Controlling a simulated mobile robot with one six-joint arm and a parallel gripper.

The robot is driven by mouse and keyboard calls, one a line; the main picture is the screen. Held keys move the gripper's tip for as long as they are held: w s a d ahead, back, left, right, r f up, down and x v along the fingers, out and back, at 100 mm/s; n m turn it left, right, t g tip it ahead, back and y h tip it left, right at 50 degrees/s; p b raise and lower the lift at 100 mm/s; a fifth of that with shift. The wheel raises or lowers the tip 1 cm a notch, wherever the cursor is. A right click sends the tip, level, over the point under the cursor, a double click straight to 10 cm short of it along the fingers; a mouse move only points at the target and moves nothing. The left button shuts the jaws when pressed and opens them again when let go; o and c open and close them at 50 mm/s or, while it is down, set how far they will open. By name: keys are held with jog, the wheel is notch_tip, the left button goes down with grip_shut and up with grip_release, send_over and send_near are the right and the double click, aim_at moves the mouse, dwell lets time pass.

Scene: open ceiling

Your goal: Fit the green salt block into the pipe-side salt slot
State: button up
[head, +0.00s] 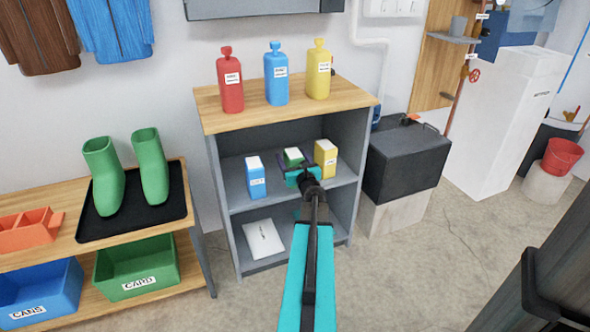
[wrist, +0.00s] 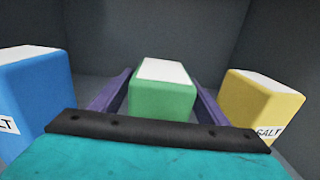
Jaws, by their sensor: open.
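The green salt block (wrist: 160,98) has a white top and stands in the middle of the wrist view. In the head view its top (head: 293,156) shows on the middle shelf, with its lower part hidden behind my gripper (head: 304,168). In the wrist view my gripper (wrist: 158,98) is open, with one purple finger on each side of the green block. I cannot tell whether the fingers touch it. A blue salt block (head: 256,178) stands to its left and a yellow salt block (head: 325,158) to its right. I cannot make out the pipe-side salt slot.
The grey shelf unit (head: 221,177) has side walls close around the blocks. Red (head: 230,82), blue (head: 276,77) and yellow (head: 318,72) bottles stand on its wooden top. A black box (head: 403,165) is to the right; a bench with green boots (head: 150,168) is to the left.

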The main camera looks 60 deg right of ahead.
jog(key=shift+w+d, duration=0.35)
jog(key=shift+w, duration=0.1)
dwell(0.3)
grip_shut()
jog(key=shift+r, duration=0.1)
